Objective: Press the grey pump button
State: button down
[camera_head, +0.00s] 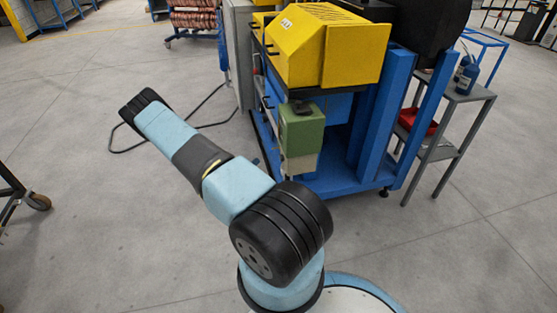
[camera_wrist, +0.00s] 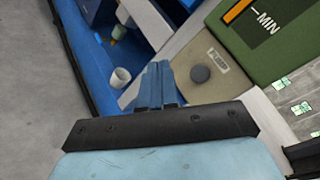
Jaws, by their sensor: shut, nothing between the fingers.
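The panel sits below a green tank (camera_wrist: 262,40) marked MIN. My gripper (camera_wrist: 157,68) is shut and empty. Its blue fingers show to the left of the button, apart from it in the picture; the gap in depth is hard to tell. In the head view the green tank (camera_head: 301,128) and the pale pump body (camera_head: 298,165) stand at the machine's front. There, the button and my gripper cannot be made out.
A blue machine frame (camera_head: 340,180) with a yellow cover (camera_head: 318,50) surrounds the pump. A white cup (camera_wrist: 121,77) lies left of my fingers. A grey side table (camera_head: 460,90) stands on the right. A dark cable (camera_head: 190,125) lies on the floor. Open floor is at left.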

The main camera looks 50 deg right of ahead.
jog(key=s+d, duration=0.4)
jog(key=d, duration=0.2)
jog(key=shift+d, duration=0.2)
dwell(1.1)
jog(key=shift+s, duration=0.1)
dwell(0.9)
jog(key=shift+s+d+r, duration=0.1)
jog(key=shift+s+d, duration=0.15)
jog(key=shift+d, duration=0.1)
jog(key=shift+s+d, duration=0.3)
jog(key=shift+d, duration=0.2)
dwell(1.2)
jog(key=shift+a, duration=0.15)
jog(key=shift+w+a, duration=0.5)
jog(key=shift+a, duration=0.2)
jog(key=shift+w+a, duration=0.45)
jog(key=shift+a, duration=0.25)
jog(key=shift+w+a, duration=0.4)
jog(key=shift+a, duration=0.35)
jog(key=shift+w+a, duration=0.45)
jog(key=shift+a, duration=0.25)
